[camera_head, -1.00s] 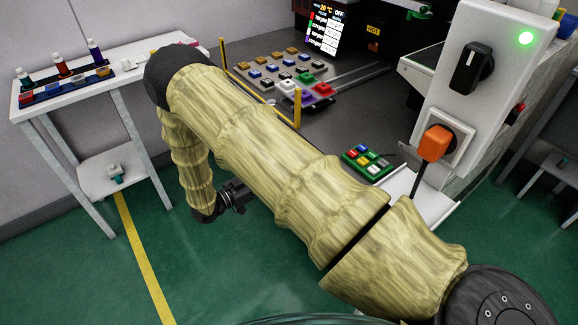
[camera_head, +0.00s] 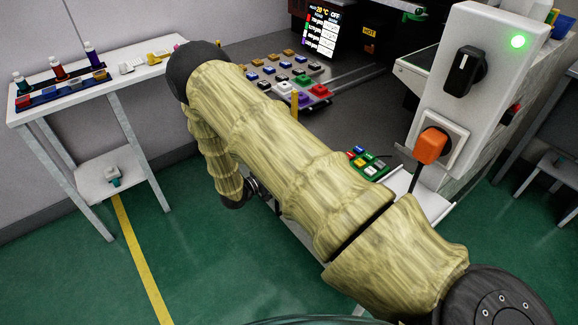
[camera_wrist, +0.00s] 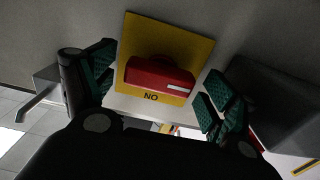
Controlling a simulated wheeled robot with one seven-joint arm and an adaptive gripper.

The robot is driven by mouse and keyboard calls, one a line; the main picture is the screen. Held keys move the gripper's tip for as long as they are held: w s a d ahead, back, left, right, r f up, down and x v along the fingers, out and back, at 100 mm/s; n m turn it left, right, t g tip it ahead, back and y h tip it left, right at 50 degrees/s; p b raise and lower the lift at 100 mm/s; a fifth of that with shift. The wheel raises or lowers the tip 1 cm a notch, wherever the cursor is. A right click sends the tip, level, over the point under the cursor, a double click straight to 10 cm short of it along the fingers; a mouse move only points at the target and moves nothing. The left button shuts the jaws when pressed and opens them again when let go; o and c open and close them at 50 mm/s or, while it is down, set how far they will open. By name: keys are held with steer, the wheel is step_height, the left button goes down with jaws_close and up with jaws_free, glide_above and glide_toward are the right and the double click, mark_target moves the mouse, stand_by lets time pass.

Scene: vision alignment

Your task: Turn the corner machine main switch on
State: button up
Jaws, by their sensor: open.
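In the wrist view, a red bar-shaped switch handle (camera_wrist: 158,77) sits on a square yellow plate (camera_wrist: 150,32). Lettering reading "NO" in this view is just below the handle. My gripper (camera_wrist: 160,88) is open, with one teal-padded finger on each side of the handle in the picture. I cannot tell whether either finger touches it. In the head view, my gripper (camera_head: 262,190) is mostly hidden behind my arm, low beside the machine, and the red handle does not show. A white box with a black rotary knob (camera_head: 464,71) and a lit green lamp (camera_head: 518,41) stands at the right.
An orange plug (camera_head: 431,145) sits in a socket under the black knob. The machine's keypad (camera_head: 290,75) and a small green button panel (camera_head: 368,163) are behind my arm. A white side table (camera_head: 140,85) with bottles is at left. Green floor there is open.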

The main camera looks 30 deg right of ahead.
steer(key=c, duration=1)
steer(key=shift+m, duration=0.4)
steer(key=shift+f+m+b, duration=0.1)
steer(key=shift+m+b, duration=2.35)
steer(key=shift+m, duration=5.95)
